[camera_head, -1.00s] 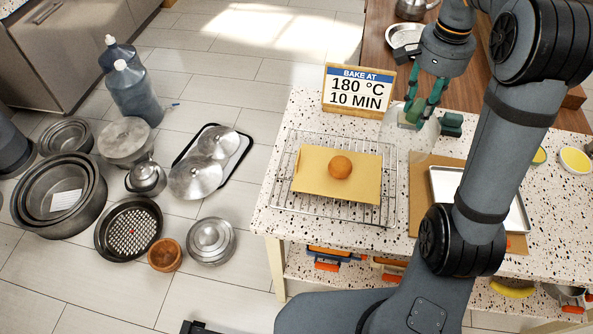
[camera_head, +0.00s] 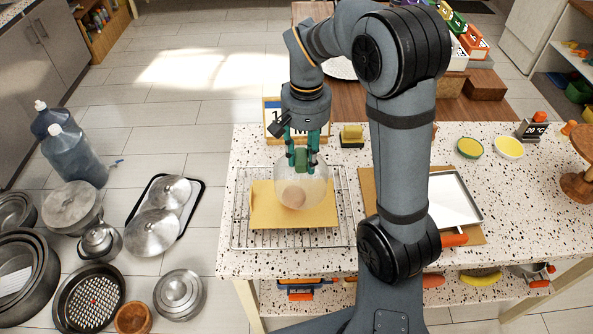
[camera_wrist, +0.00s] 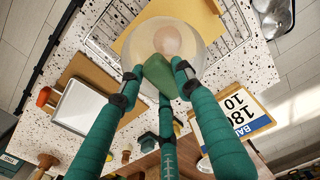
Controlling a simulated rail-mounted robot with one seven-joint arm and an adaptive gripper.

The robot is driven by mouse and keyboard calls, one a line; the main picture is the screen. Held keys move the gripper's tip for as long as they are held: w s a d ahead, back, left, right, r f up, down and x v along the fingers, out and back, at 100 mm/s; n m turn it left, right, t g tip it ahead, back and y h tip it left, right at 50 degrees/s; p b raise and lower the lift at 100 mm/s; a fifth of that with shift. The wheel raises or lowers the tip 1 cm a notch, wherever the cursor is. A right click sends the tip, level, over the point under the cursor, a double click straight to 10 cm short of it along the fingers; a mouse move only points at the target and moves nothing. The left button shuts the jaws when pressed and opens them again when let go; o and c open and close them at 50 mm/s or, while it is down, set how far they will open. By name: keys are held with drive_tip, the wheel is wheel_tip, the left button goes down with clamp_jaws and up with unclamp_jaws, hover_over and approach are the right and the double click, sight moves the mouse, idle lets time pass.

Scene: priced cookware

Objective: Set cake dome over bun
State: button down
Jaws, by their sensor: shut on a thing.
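The clear cake dome (camera_head: 316,188) hangs from my gripper (camera_head: 302,158), which is shut on its green knob; the dome looks upright. The brown bun (camera_head: 291,196) sits on a tan board (camera_head: 262,214) and shows through the dome's clear wall. In the wrist view, my gripper (camera_wrist: 160,75) closes around the knob, and the dome (camera_wrist: 140,48) overlaps the bun (camera_wrist: 172,40), which is off centre toward the dome's far side. I cannot tell whether the rim touches the board or is above it.
The board lies on a wire rack (camera_head: 241,232) on the speckled counter (camera_head: 470,200). The baking sign (camera_head: 270,118) stands behind, partly hidden by my gripper. A yellow-and-dark block (camera_head: 352,136) is to its right. A white tray (camera_head: 450,200) lies right of my arm.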

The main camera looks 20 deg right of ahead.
sight(297, 172)
drive_tip(key=shift+a+f, duration=0.5)
drive_tip(key=shift+a, duration=0.4)
drive_tip(key=shift+f, duration=2.05)
drive_tip(key=shift+f, duration=0.2)
drive_tip(key=c, duration=1.2)
unclamp_jaws()
drive_tip(key=shift+r, duration=0.1)
wheel_tip(297, 172, up, 12)
drive_tip(key=shift+r+p, duration=0.15)
drive_tip(key=shift+p, duration=0.55)
